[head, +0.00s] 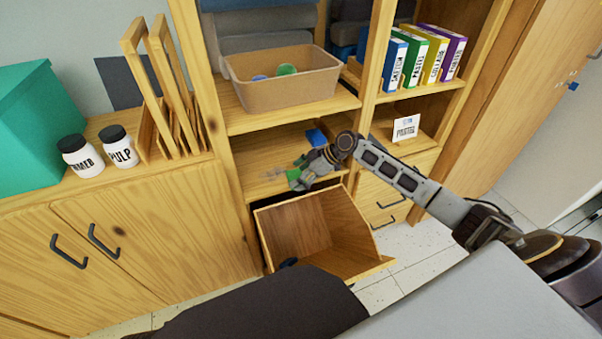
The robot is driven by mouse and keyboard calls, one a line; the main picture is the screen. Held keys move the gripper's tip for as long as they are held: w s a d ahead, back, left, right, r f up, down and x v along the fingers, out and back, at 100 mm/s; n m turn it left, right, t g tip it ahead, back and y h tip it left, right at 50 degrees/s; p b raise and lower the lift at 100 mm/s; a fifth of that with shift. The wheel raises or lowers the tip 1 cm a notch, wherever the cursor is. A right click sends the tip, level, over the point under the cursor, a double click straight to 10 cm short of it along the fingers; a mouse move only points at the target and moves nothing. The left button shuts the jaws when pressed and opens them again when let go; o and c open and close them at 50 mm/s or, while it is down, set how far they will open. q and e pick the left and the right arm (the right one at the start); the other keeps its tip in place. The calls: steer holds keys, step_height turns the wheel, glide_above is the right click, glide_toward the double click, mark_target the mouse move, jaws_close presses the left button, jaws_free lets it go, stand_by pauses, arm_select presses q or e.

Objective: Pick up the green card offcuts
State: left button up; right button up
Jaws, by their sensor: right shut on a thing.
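The green card offcuts (293,175) show as a small bright green patch at the tip of my right gripper (302,172). The right gripper is shut on them, in front of the lower open shelf and above the pulled-out drawer. My right arm reaches in from the right. The gripper's fingers are small and partly hidden behind its own body. My left gripper is not in view.
The open wooden drawer (345,228) sits below the gripper. A tan bin (290,92) stands on the shelf above. Binders (437,55) stand upper right; jars (80,156) stand left.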

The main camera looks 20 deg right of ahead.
steer(key=shift+s+f, duration=0.2)
steer(key=shift+f, duration=0.05)
steer(key=o, duration=0.9)
steer(key=shift+w, duration=0.1)
steer(key=shift+d+r, duration=0.15)
steer(key=shift+r, duration=0.1)
steer(key=v, duration=1.1)
steer(key=shift+d+r, duration=0.15)
steer(key=shift+d, duration=0.05)
steer(key=shift+c, duration=0.4)
